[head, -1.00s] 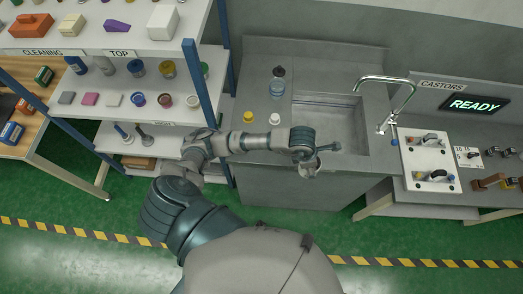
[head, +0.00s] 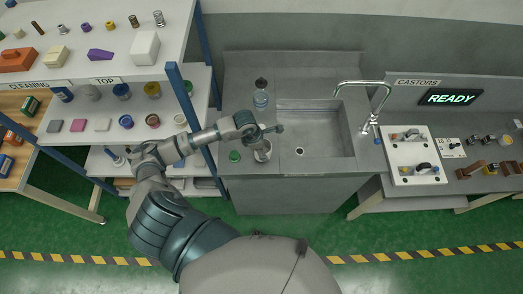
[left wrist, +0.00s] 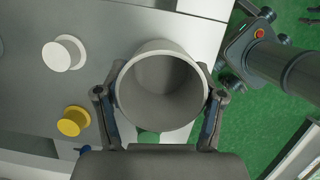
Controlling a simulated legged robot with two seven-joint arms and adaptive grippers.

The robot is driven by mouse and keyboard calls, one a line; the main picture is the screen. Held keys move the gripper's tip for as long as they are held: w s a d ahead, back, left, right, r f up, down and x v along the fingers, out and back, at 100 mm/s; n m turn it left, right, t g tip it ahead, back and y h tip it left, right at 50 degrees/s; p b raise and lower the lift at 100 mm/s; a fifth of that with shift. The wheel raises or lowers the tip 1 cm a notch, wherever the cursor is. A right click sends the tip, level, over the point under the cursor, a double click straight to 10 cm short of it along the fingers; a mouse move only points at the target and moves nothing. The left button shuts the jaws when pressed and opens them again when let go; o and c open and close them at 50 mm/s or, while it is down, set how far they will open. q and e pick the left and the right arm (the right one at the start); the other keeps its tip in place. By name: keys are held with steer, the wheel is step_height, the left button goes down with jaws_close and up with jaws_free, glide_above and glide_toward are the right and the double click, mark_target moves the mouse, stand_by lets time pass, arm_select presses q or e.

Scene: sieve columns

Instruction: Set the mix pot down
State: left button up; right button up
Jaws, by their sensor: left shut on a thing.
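The mix pot (head: 263,154) is a light grey, open-topped cup. In the head view it is over the counter (head: 240,189), near its front edge and left of the sink. My left gripper (left wrist: 162,98) is shut on the pot, with one finger on each side of its wall. I look down into the pot in the left wrist view, and it looks empty. I cannot tell whether its base touches the counter. My right gripper is not in view.
A green-topped item (head: 235,156) is close left of the pot. The sink basin (head: 316,130) is right; a stocked shelf (head: 110,105) is left.

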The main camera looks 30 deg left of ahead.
arm_select(q)
steer(key=shift+x, duration=1.05)
steer(key=shift+s, duration=0.25)
steer(key=shift+a+f, duration=0.1)
steer(key=shift+a, duration=0.05)
steer(key=shift+a+f, duration=0.1)
steer(key=shift+a, duration=0.1)
steer(key=o, duration=1.3)
steer(key=shift+a, duration=0.2)
steer(key=shift+o, duration=1)
steer(key=shift+a+f, duration=0.1)
steer(key=shift+a, duration=0.15)
steer(key=shift+d, duration=0.1)
steer(key=shift+d+r, duration=0.2)
steer(key=shift+d, duration=0.15)
steer(key=v, duration=0.6)
steer(key=shift+w+d+b, duration=0.1)
steer(key=shift+d+b, duration=0.05)
steer(key=shift+b, duration=0.2)
steer(key=shift+b+v, duration=0.35)
steer(key=shift+v, duration=2.6)
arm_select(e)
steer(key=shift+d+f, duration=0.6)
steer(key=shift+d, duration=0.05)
